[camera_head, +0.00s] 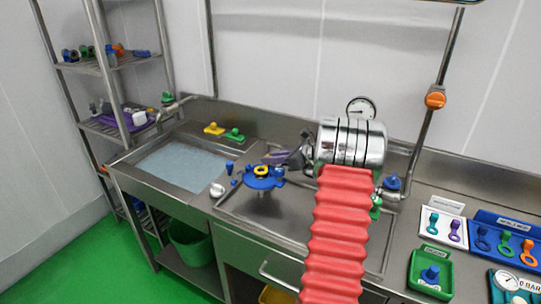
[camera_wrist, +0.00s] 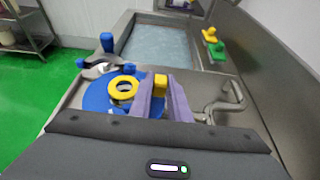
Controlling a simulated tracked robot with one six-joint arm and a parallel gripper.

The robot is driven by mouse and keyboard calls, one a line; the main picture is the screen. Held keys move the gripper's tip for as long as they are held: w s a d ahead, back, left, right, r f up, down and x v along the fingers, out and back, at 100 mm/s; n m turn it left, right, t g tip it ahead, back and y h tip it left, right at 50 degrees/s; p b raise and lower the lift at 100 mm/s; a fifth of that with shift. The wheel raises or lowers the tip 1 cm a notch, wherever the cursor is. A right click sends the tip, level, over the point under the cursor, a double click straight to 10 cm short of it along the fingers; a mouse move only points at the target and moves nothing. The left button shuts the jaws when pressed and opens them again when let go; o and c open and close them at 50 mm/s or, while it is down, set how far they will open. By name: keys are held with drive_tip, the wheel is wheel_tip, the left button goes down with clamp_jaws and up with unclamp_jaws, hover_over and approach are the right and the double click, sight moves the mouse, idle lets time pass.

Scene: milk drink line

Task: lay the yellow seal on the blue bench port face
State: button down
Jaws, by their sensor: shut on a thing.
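The yellow seal (camera_head: 262,170) is a ring over the blue bench port (camera_head: 262,182), left of centre on the steel bench. In the wrist view the seal's ring (camera_wrist: 123,88) lies over the blue port face (camera_wrist: 96,97), whose blue rim shows around it. My gripper (camera_head: 288,157) has purple fingers (camera_wrist: 165,98). They are shut on a yellow block-like part (camera_wrist: 160,82), which looks like the seal's tab; its join to the ring is partly hidden by a finger. I cannot tell whether the ring touches the face or hovers slightly above it.
A sink (camera_head: 182,165) lies left of the port. Yellow (camera_head: 213,129) and green (camera_head: 235,134) pieces sit behind it. A small silver dome (camera_head: 217,190) stands near the front edge. Trays with coloured parts, including a green tray (camera_head: 447,265), are at the right. A gauge (camera_head: 361,109) stands behind.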

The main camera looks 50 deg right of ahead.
drive_tip(key=shift+f, duration=0.4)
drive_tip(key=shift+f, duration=0.45)
idle(0.4)
drive_tip(key=c, duration=1.6)
unclamp_jaws()
